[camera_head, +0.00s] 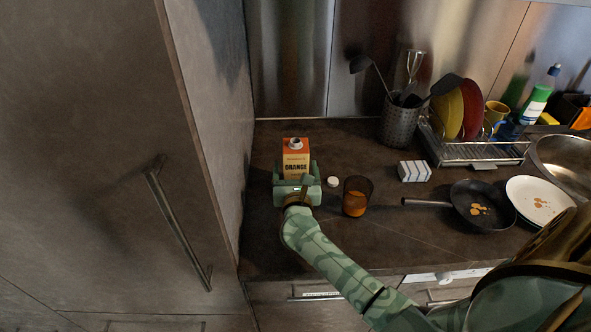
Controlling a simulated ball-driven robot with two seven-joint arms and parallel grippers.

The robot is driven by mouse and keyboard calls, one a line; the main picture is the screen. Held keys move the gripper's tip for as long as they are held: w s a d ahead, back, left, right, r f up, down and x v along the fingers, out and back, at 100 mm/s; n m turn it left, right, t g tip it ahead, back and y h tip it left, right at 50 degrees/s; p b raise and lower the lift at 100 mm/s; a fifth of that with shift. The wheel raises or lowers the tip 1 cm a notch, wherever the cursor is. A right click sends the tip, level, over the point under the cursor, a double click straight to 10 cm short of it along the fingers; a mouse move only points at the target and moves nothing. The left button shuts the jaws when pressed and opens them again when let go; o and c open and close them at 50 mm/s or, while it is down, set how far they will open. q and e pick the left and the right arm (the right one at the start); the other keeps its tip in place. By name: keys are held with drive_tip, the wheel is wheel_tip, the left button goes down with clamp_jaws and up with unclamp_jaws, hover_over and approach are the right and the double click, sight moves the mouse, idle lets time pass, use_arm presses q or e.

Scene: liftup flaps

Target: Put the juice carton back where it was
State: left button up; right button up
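The juice carton (296,160) is orange and cream with "ORANGE" on its front. It is upright on the left part of the counter, with its spout open on top. My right gripper (297,178) is around its lower part, a finger against each side, and looks shut on it. The gripper hides the carton's base, so I cannot tell whether it touches the counter. A small white cap (332,182) lies just right of the gripper. A glass of orange juice (356,197) stands further right. My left gripper is not in view.
A tall cabinet (110,120) with a long bar handle (178,222) stands left of the counter (330,140). A striped box (414,171), a frying pan (480,203), a white plate (538,200), a utensil holder (398,122) and a dish rack (480,153) are to the right.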

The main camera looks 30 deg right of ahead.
drive_tip(key=shift+r, duration=0.1)
drive_tip(key=shift+s+a, duration=0.15)
drive_tip(key=shift+s, duration=0.1)
drive_tip(key=p+v, duration=0.1)
drive_tip(key=v, duration=1)
drive_tip(key=shift+s, duration=0.25)
